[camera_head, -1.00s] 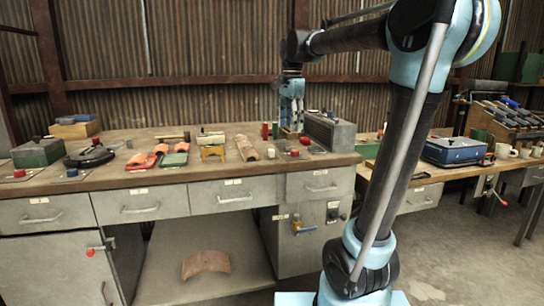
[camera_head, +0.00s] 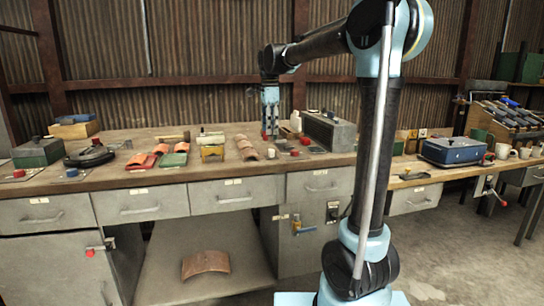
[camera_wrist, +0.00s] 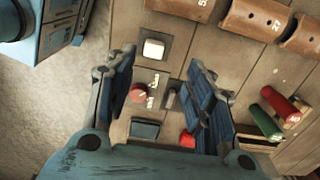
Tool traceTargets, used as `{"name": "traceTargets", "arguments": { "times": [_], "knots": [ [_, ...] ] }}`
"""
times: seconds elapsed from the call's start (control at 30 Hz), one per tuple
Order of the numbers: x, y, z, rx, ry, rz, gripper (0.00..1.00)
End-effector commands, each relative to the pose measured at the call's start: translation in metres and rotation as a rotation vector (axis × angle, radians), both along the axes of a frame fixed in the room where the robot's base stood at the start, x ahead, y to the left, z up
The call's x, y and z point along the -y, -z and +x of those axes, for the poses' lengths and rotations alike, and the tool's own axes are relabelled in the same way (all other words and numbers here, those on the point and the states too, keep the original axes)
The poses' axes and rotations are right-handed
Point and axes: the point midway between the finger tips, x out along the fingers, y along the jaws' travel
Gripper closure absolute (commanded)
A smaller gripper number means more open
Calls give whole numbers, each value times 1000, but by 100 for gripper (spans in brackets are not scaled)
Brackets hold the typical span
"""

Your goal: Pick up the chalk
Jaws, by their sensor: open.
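My gripper (camera_head: 269,136) is open and empty, pointing down above the right part of the left workbench. In the wrist view its two blue fingers stand apart (camera_wrist: 166,95). Between them on the bench show a small dark grey piece (camera_wrist: 170,97) and a red knob (camera_wrist: 137,92). A small white block (camera_wrist: 153,48) on a dark square plate lies just beyond the fingers; it also shows in the head view (camera_head: 271,153). I cannot tell for sure which piece is the chalk. A red cylinder (camera_wrist: 280,105) and a green cylinder (camera_wrist: 264,122) lie to the right, outside the fingers.
Curved brown tiles (camera_wrist: 257,19) lie near the gripper. A grey metal box (camera_head: 329,131) stands close on its right, with a red knob (camera_head: 305,141) in front. More tiles and a black round device (camera_head: 90,155) are further left. A blue case (camera_head: 456,151) stands on the right bench.

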Motion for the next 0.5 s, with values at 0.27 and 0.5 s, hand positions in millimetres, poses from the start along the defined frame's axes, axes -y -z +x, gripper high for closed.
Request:
{"name": "traceTargets", "arguments": {
  "times": [0.27, 0.5],
  "knots": [
    [0, 37, 0, 0, 0, 0, 52],
    [2, 52, -2, 0, 0, 0, 52]
  ]
}}
